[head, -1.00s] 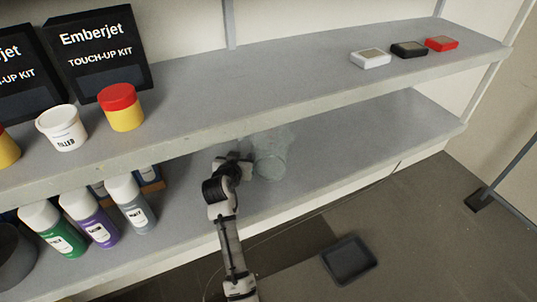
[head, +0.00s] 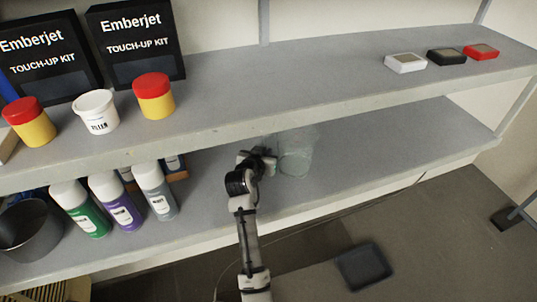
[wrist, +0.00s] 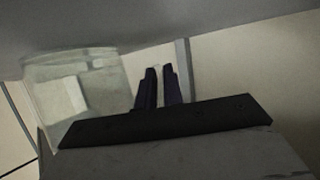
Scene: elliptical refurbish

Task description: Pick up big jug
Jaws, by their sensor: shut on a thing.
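The big jug (head: 296,158) is clear and hard to see against the grey lower shelf. It is at the lower shelf, under the front edge of the upper shelf, just right of my gripper (head: 262,158). In the wrist view the jug (wrist: 85,95) is upright, slightly tilted in the picture, left of the fingers. My gripper (wrist: 159,88) is shut on the jug, with a thin pale strip between its dark fingers. I cannot tell whether the jug's base touches the shelf.
The upper shelf (head: 300,85) hangs close above the jug. Spray bottles (head: 120,205) and a dark pot (head: 30,232) stand to the left on the lower shelf (head: 400,145). The lower shelf is clear to the right. A dark tray (head: 363,267) is on the floor.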

